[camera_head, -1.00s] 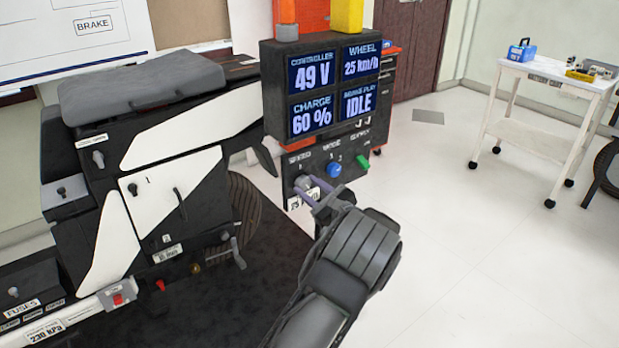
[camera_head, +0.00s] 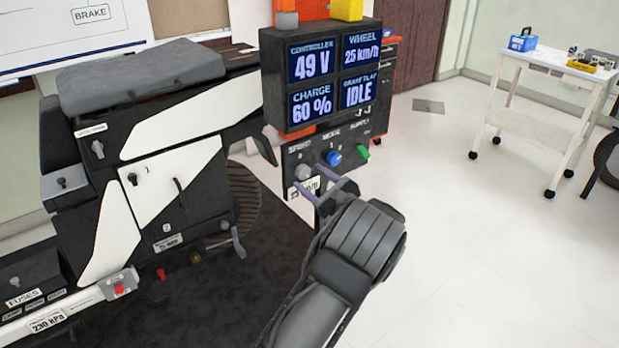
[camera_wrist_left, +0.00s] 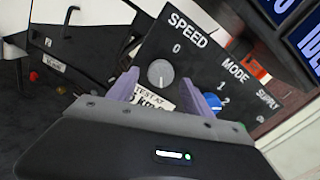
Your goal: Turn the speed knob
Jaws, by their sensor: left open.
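The speed knob (camera_head: 303,172) is a round grey knob under the SPEED label on the black panel (camera_head: 352,172), below the display. It also shows in the left wrist view (camera_wrist_left: 160,72), below the label 0. My left gripper (camera_head: 316,184) is open and empty in front of the knob, slightly below and right of it in the head view. In the left wrist view its purple fingertips (camera_wrist_left: 160,84) lie to either side of the knob, which looks clear of them. The display (camera_head: 335,78) reads wheel 25 km/h. My right gripper is not in view.
A blue mode knob (camera_head: 333,158) and a green supply knob (camera_head: 362,152) sit right of the speed knob. A white label (camera_head: 303,188) is below it, partly hidden by my fingers. The black-and-white chassis (camera_head: 150,170) stands left. A white cart (camera_head: 540,110) stands at right on open floor.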

